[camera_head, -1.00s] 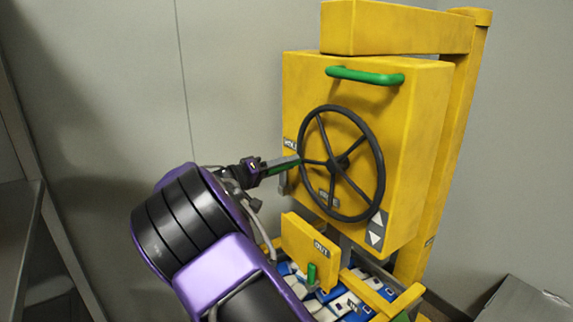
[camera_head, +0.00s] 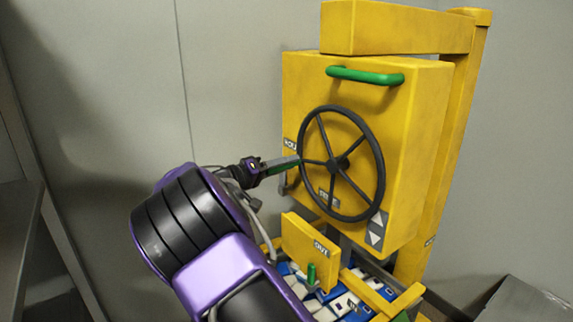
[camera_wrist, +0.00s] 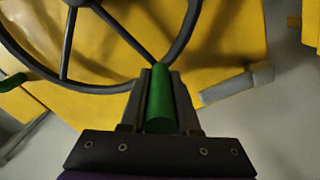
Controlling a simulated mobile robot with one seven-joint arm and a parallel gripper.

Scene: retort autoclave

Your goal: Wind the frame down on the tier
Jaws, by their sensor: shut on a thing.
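The yellow frame box (camera_head: 408,140) stands above an open tier (camera_head: 400,301) holding blue-and-white packs (camera_head: 340,303). A dark spoked handwheel (camera_head: 380,165) is on its front face. My gripper (camera_head: 297,161) is at the wheel's left rim. In the wrist view its fingers are shut on a green cylindrical grip (camera_wrist: 160,100), which meets the wheel rim (camera_wrist: 110,88). The fingers hide part of the grip in the head view. The gap between box and packs is partly hidden by a small yellow block marked OUT (camera_head: 305,245).
A green bar handle (camera_head: 365,76) is above the wheel. A yellow post and overhead arm (camera_head: 400,28) carry the box. A grey lever shows beside my fingers in the wrist view (camera_wrist: 232,86). A grey box (camera_head: 520,300) is at lower right; a metal shelf (camera_head: 18,235) is at left.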

